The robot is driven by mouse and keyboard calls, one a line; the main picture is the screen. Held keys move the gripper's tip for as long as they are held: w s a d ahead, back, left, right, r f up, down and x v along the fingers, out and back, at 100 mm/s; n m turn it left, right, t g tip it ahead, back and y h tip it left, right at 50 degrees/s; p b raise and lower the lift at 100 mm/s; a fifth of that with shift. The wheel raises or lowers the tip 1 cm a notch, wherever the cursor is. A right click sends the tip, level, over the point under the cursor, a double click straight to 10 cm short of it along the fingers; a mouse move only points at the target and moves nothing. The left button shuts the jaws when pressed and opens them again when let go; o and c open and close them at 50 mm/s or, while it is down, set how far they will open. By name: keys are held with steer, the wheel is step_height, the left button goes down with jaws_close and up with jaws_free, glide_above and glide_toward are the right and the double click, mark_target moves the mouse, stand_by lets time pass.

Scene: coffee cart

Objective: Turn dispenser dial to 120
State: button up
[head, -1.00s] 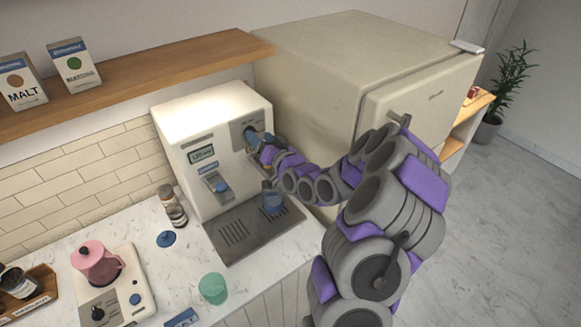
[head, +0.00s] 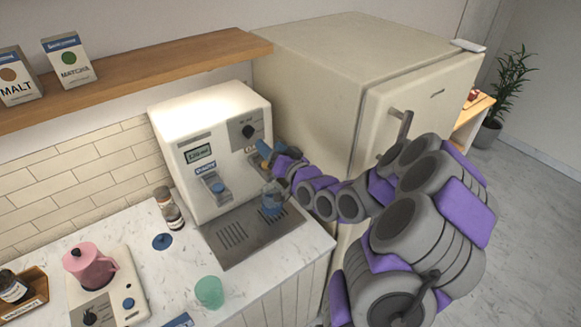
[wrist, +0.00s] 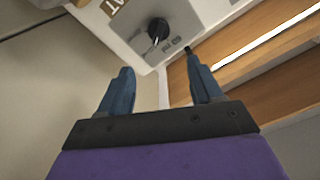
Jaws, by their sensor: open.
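The white dispenser (head: 203,115) stands on the counter against the tiled wall. Its black dial (head: 250,131) sits on a grey panel at the upper right of the front. The small display (head: 199,153) appears to read 120 ml. In the wrist view the dial (wrist: 157,30) is beyond my fingertips, with clear space between. My gripper (wrist: 160,85) is open and empty, its two blue fingers apart. In the head view my gripper (head: 265,157) is below and right of the dial, not touching it. The arm partly hides the dispenser's lower right side.
A cream fridge (head: 320,80) is close on the right. A wooden shelf (head: 150,80) runs above left. A bottle (head: 170,210) and green cup (head: 209,292) are on the counter.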

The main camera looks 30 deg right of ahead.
steer(key=shift+s+d+f+b, duration=0.15)
steer(key=shift+s+b, duration=0.45)
steer(key=shift+b, duration=1.5)
steer(key=s+b, duration=0.1)
steer(key=b, duration=0.3)
steer(key=shift+s, duration=0.35)
steer(key=s+b, duration=0.5)
steer(key=b, duration=0.2)
steer(key=shift+s, duration=0.3)
